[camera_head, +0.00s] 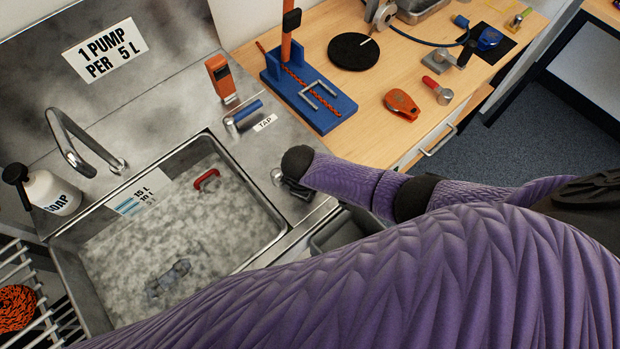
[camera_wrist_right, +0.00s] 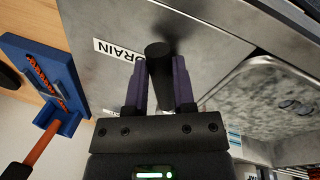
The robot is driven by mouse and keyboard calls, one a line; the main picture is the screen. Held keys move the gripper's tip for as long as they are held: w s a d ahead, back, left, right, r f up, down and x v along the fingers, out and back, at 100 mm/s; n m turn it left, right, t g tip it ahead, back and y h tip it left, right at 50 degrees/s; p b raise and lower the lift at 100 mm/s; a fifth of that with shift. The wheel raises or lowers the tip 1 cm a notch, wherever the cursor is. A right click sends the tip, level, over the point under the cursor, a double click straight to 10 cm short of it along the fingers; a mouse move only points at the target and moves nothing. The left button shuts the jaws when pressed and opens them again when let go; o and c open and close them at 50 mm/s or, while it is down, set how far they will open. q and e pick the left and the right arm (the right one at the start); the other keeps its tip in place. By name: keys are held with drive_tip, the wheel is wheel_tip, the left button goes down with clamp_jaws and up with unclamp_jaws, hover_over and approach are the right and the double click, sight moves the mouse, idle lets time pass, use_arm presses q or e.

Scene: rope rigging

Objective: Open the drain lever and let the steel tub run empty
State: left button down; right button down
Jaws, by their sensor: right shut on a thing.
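The steel tub (camera_head: 62,262) holds cloudy, foamy water up around a level label (camera_head: 140,192) on its wall. A red curved piece (camera_head: 207,179) and a blue-grey object (camera_head: 168,278) show in the water. In the right wrist view, my right gripper (camera_wrist_right: 163,72) is shut on the dark drain lever (camera_wrist_right: 158,51), beside the DRAIN label (camera_wrist_right: 120,51). In the head view, my right gripper (camera_head: 296,188) is at the tub's right rim, and my arm hides much of the lever. My left gripper is not in view.
A tap lever (camera_head: 243,116) and an orange device (camera_head: 221,78) stand behind the tub. A faucet (camera_head: 75,140) and soap pump bottle (camera_head: 48,190) are at left. The wooden bench holds a blue rope stand (camera_head: 325,110), black disc (camera_head: 353,51) and orange pulley (camera_head: 401,104).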

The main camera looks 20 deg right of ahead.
drive_tip(key=shift+a, duration=0.1)
idle(0.4)
drive_tip(key=shift+c, duration=2.2)
unclamp_jaws()
drive_tip(key=shift+r, duration=0.15)
wheel_tip(320, 180, up, 10)
drive_tip(key=s+a+p, duration=0.1)
drive_tip(key=p, duration=0.4)
drive_tip(key=shift+s+a+f, duration=0.2)
drive_tip(key=shift+s+f, duration=0.05)
